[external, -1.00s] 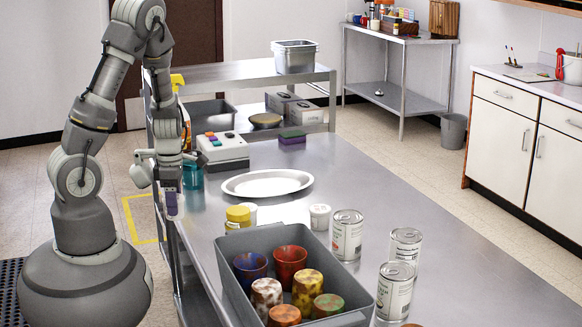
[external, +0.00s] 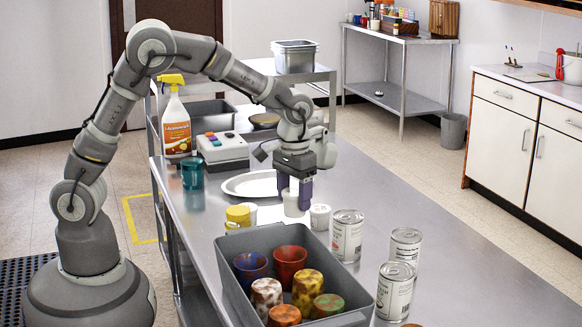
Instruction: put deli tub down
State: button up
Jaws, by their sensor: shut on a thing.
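The deli tub (external: 293,206) is a small whitish tub over the steel table, in front of the white oval plate. My gripper (external: 294,192) points down with its purple fingers on either side of the tub, shut on it. The fingers hide part of the tub. I cannot tell whether its base touches the table or hangs just above it. A similar white tub (external: 320,218) stands close by on the right.
The white plate (external: 250,185) lies behind the gripper. A grey bin (external: 232,283) of coloured cups stands in front, with a yellow-lidded jar (external: 238,216) by its rear edge. Several cans, including one can (external: 347,236), stand right.

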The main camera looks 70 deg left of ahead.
jog(key=shift+d+r+m, duration=0.2)
jog(key=shift+d+m, duration=0.2)
jog(key=shift+d, duration=0.1)
jog(key=w+a+f+n+p, duration=0.1)
jog(key=w+a+f+n, duration=0.25)
jog(key=w+a, duration=0.5)
jog(key=f+b, duration=0.1)
jog(key=f, duration=0.2)
jog(key=f+b, duration=0.1)
jog(key=f, duration=0.3)
jog(key=w+f+b, duration=0.1)
jog(key=f, duration=0.2)
jog(key=shift+w+a+f, duration=0.1)
jog(key=shift+a+f, duration=0.1)
jog(key=shift+a, duration=0.05)
jog(key=shift+f+b, duration=0.15)
jog(key=shift+b, duration=0.15)
jog(key=o, duration=1.1)
notch_tip(320, 180, up, 12)
jog(key=p, duration=0.4)
